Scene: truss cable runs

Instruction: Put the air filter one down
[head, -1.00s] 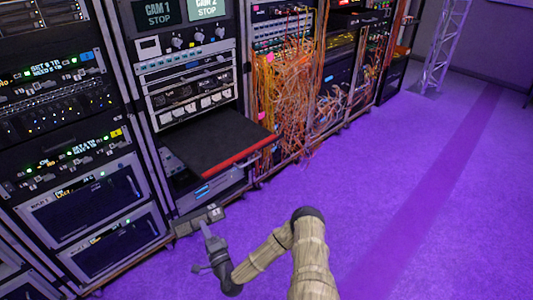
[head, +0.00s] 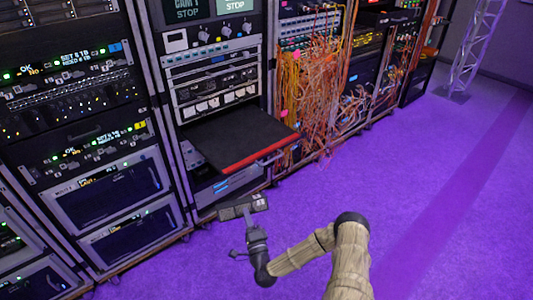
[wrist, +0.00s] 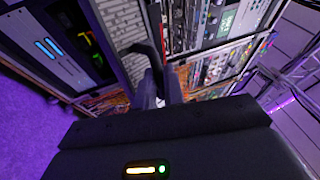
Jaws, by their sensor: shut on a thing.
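My gripper (head: 247,213) is shut on a small flat grey piece, which I take to be air filter one (head: 262,202). It is held low in front of the racks, and the jaw area covers part of it. In the wrist view my gripper (wrist: 158,70) has dark fingers against a pale, ribbed grey panel (wrist: 120,35), which looks like the filter's face. Its far end runs out of the picture.
A black pull-out shelf (head: 235,138) with a red front edge juts from the middle rack just beyond my gripper. Racks line the left and back. Orange cables (head: 315,105) hang from the rack to the right. The purple floor (head: 430,190) is clear on the right.

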